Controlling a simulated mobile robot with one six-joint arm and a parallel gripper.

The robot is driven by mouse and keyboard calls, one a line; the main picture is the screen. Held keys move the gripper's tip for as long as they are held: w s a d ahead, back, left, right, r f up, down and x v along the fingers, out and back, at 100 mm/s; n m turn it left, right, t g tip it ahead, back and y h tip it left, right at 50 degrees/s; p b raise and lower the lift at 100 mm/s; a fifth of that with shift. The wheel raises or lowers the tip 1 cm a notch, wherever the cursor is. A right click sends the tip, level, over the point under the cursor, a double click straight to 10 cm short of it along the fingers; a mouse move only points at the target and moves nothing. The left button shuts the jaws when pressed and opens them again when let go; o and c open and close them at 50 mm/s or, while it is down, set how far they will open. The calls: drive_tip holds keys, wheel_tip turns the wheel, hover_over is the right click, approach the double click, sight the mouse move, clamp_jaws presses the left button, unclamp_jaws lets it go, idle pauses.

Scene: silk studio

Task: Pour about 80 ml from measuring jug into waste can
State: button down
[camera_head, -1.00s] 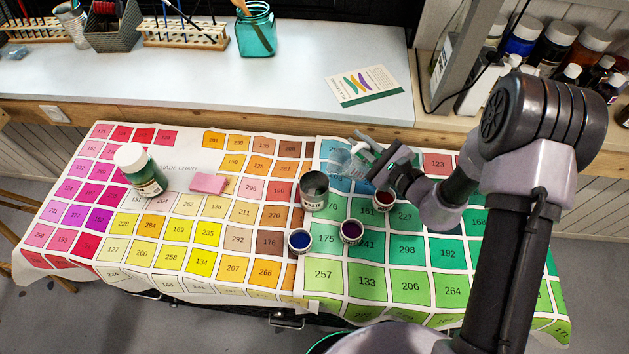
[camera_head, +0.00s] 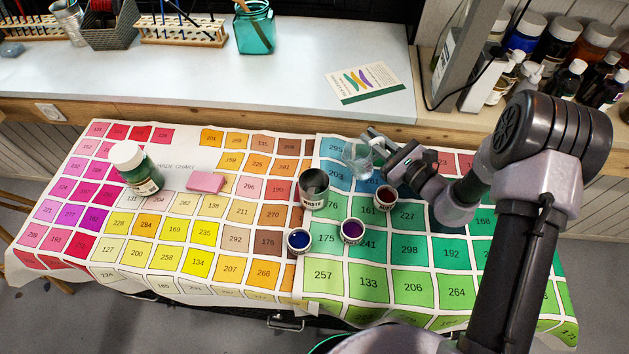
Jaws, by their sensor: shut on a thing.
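The measuring jug (camera_head: 356,161) is a small clear vessel in the head view, above and right of the waste can. My gripper (camera_head: 372,150) is shut on the jug at its right side. The jug looks close to upright, and I cannot make out its liquid level. The waste can (camera_head: 314,190) is a grey open-topped can with a "WASTE" label, standing on the colour chart cloth (camera_head: 326,294). The jug is apart from the can, and no stream shows between them.
Small paint pots stand near the can: dark red (camera_head: 385,198), purple (camera_head: 352,231) and blue (camera_head: 299,241). A pink block (camera_head: 205,182) and a white-capped bottle (camera_head: 136,168) are at left. A leaflet (camera_head: 364,82) lies on the back counter. The front green area is clear.

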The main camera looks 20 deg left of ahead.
drive_tip(key=shift+w+d+r+m+p, duration=0.1)
drive_tip(key=shift+w+d+r+m, duration=0.1)
drive_tip(key=shift+r+m, duration=0.3)
drive_tip(key=shift+w+d+r+m+p, duration=0.15)
drive_tip(key=shift+w+d+r+m, duration=0.1)
drive_tip(key=shift+r+m, duration=0.25)
drive_tip(key=shift+w+d+r+m+p, duration=0.1)
drive_tip(key=shift+w+d+r+m, duration=0.1)
drive_tip(key=shift+r+m, duration=0.25)
idle(1.6)
